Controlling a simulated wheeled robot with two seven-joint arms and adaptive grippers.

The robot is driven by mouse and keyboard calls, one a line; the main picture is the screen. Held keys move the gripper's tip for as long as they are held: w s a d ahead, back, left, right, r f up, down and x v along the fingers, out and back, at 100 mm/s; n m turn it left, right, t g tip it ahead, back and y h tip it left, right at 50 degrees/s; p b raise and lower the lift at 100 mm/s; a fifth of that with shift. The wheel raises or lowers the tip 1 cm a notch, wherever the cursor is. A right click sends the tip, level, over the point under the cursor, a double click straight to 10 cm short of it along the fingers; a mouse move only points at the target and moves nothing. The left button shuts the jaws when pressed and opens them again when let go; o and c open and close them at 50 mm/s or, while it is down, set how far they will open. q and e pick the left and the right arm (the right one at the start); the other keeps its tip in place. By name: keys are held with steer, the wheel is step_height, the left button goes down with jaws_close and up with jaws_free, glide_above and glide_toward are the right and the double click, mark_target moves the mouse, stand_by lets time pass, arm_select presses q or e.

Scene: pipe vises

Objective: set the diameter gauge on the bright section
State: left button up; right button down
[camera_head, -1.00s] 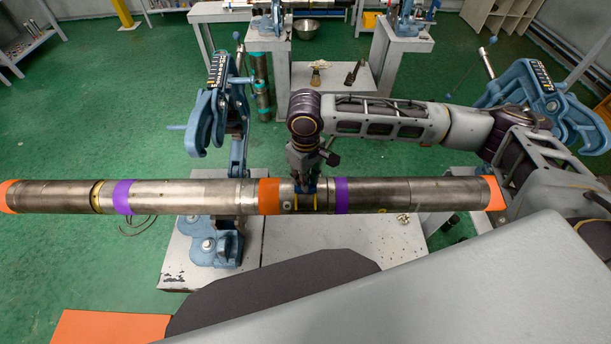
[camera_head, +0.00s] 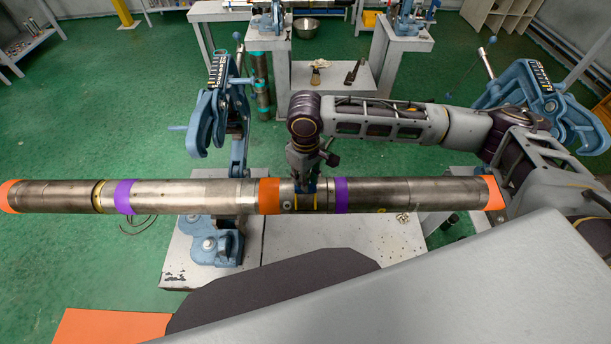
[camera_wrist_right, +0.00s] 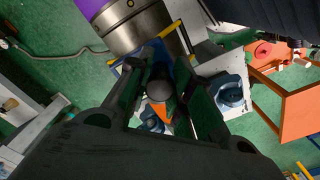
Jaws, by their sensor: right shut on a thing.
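A long steel pipe (camera_head: 400,194) lies level across the head view, with orange ends and purple and orange bands. Its brightest stretch (camera_head: 190,194) is between the left purple band and the middle orange band. My right gripper (camera_head: 304,181) points down over the pipe, just right of the middle orange band. It is shut on the diameter gauge (camera_head: 306,199), a small blue piece with two yellow legs. The gauge is at the pipe's darker stretch; contact is unclear. In the right wrist view the gauge (camera_wrist_right: 184,68) sits between the fingers beside the pipe (camera_wrist_right: 137,24). My left gripper is out of view.
A blue vise (camera_head: 208,120) stands open behind the pipe at left, and another (camera_head: 540,95) is at the far right. A pale bench top (camera_head: 290,262) lies below. An orange panel (camera_head: 108,326) is at lower left. Green floor is clear at left.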

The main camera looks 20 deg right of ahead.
steer(key=shift+p, duration=0.3)
stand_by(0.4)
steer(key=shift+f, duration=0.35)
stand_by(1.2)
steer(key=c, duration=1.2)
jaws_free()
steer(key=shift+r+p, duration=1.15)
steer(key=shift+p, duration=0.45)
steer(key=shift+r, duration=2.3)
